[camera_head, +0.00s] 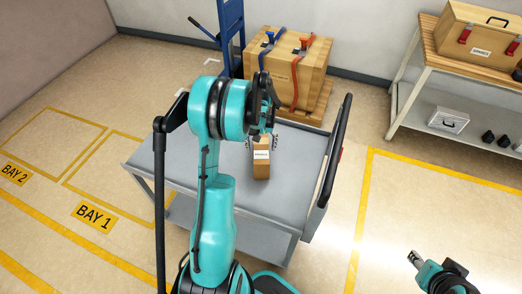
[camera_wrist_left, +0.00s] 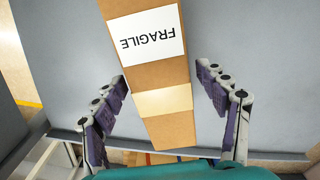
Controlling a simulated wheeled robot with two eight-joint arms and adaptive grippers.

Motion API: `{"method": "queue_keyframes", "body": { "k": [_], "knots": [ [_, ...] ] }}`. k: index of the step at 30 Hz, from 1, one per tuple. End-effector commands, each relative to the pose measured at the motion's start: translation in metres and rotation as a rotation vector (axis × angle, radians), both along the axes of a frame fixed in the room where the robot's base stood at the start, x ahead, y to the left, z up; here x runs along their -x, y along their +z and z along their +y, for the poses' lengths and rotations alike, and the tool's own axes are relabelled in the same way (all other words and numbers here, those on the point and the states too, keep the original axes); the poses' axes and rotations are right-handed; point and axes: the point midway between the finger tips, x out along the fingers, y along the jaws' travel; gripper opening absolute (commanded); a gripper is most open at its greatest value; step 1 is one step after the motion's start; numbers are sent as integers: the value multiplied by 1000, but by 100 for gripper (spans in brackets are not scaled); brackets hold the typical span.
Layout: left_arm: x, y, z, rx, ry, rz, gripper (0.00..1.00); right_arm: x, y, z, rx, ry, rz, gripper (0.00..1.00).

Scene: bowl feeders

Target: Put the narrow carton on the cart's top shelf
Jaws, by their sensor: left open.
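The narrow carton (camera_head: 261,170) is brown with a white label and stands on the grey top shelf (camera_head: 301,152) of the cart. In the left wrist view the carton (camera_wrist_left: 170,132) shows its FRAGILE label and a pale tape strip over the grey shelf surface (camera_wrist_left: 65,60). My left gripper (camera_head: 261,143) is over the carton's upper end. Its fingers (camera_wrist_left: 162,82) are open, one on each side, with a visible gap to the carton. My right gripper (camera_head: 415,259) is at the lower right, away from the cart; its opening is too small to judge.
The cart has a dark upright handle (camera_head: 333,155) on its right side. A strapped wooden crate (camera_head: 288,75) on a pallet and a blue hand truck (camera_head: 231,35) stand behind it. A workbench (camera_head: 430,60) with a wooden case is at the right. The shelf around the carton is clear.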

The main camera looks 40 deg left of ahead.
Motion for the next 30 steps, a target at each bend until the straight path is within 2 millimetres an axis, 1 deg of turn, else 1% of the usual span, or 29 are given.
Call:
{"method": "queue_keyframes", "body": {
  "k": [1, 6, 11, 14, 17, 20, 21, 22, 24, 27, 30],
  "knots": [
    [0, 16, 0, 0, 0, 0, 73, 0, 8, 0, 0, 0, 0, 40],
    [0, 47, 0, 1, 1, -1, 73, 0, 17, 0, 0, 0, 0, 40],
    [0, 63, 0, 0, 0, -1, 73, 0, 21, 0, 0, 0, 0, 40],
    [1, 74, -8, -6, -17, -13, 73, 0, 21, 0, 0, 0, 0, 40],
    [4, 97, -30, -23, -65, -50, 73, 0, 21, 0, 0, 0, 0, 40],
    [12, 130, -64, -53, -144, -111, 73, 0, 21, 0, 0, 0, 0, 40],
    [18, 143, -79, -66, -180, -140, 73, 0, 21, 0, 0, 0, 0, 40],
    [23, 153, -91, -75, -207, -162, 73, 0, 21, 0, 0, 0, 0, 40],
    [35, 171, -116, -98, -270, -215, 73, 0, 21, 0, 0, 0, 0, 40],
    [57, 192, -151, -126, -358, -291, 73, 0, 21, 0, 0, 0, 0, 40],
    [82, 205, -182, -152, -446, -369, 73, 0, 21, 0, 0, 0, 0, 40]
  ]
}}
